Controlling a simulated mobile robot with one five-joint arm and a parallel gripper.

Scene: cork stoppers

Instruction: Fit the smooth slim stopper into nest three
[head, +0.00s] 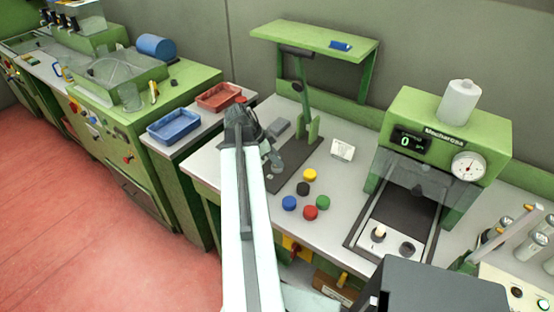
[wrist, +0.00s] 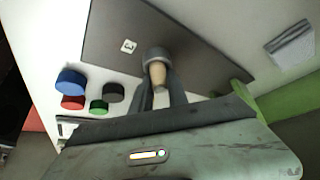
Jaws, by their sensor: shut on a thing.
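In the wrist view my gripper (wrist: 160,95) is shut on a tan, smooth-looking slim stopper (wrist: 158,74). The stopper's far end is at the mouth of a round grey nest (wrist: 157,53) on a dark plate (wrist: 108,28). A white label with a 3 (wrist: 128,46) lies beside this nest. I cannot tell whether the stopper is inside the nest or just above it. In the head view my gripper (head: 271,152) is low over the bench at the lever press, and the held stopper cannot be made out.
Several coloured caps, including a blue one (head: 289,203) and a yellow one (head: 309,174), lie right of my arm. A lever press (head: 304,100) stands close behind the gripper. A green tester (head: 440,140) stands at right, with a pale stopper (head: 379,232) in its tray.

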